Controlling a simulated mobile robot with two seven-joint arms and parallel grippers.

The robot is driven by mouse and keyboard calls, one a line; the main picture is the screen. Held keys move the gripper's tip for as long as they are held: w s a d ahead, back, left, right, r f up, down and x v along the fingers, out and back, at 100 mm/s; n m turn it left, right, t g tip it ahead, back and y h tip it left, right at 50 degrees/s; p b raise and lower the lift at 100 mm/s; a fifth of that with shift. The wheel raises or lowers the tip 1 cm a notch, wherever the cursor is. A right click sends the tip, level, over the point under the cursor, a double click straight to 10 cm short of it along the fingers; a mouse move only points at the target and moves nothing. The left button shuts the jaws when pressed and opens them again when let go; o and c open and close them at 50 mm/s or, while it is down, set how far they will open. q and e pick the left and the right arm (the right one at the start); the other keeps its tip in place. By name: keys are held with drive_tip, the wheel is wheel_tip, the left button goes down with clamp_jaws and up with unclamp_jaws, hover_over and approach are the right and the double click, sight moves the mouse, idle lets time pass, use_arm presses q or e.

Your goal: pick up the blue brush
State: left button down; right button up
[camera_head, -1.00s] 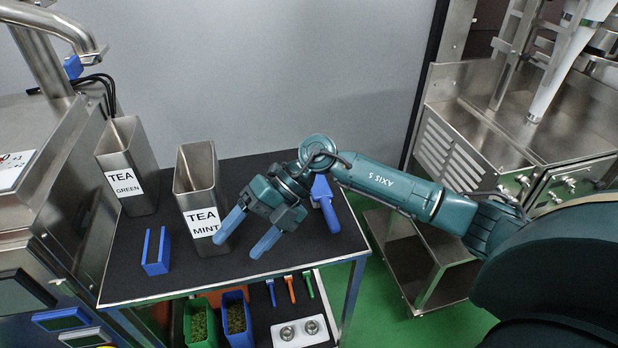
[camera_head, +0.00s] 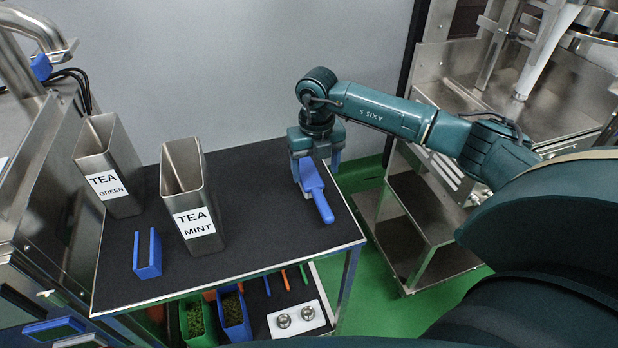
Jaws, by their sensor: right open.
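The blue brush (camera_head: 312,180) lies on the dark tabletop near its right edge. Its handle points toward the front right. My right gripper (camera_head: 316,164) is open and points down over the far end of the brush. One blue finger shows on the left of the brush and the other on its right. The gripper body hides the far end of the brush, and I cannot tell whether the fingers touch it. My left gripper is not in view.
Metal containers labelled TEA GREEN (camera_head: 108,165) and TEA MINT (camera_head: 187,195) stand on the table (camera_head: 260,240). A blue U-shaped holder (camera_head: 147,254) stands at the front left. A shelf below holds tea bins and small tools. The table's middle is clear.

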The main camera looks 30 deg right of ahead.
sight(312, 180)
drive_tip(key=f, duration=0.3)
drive_tip(key=f+p, duration=0.1)
drive_tip(key=f, duration=0.1)
drive_tip(key=shift+w+a+f, duration=0.15)
drive_tip(key=shift+w+a, duration=0.1)
drive_tip(key=shift+w, duration=0.1)
drive_tip(key=c, duration=1.1)
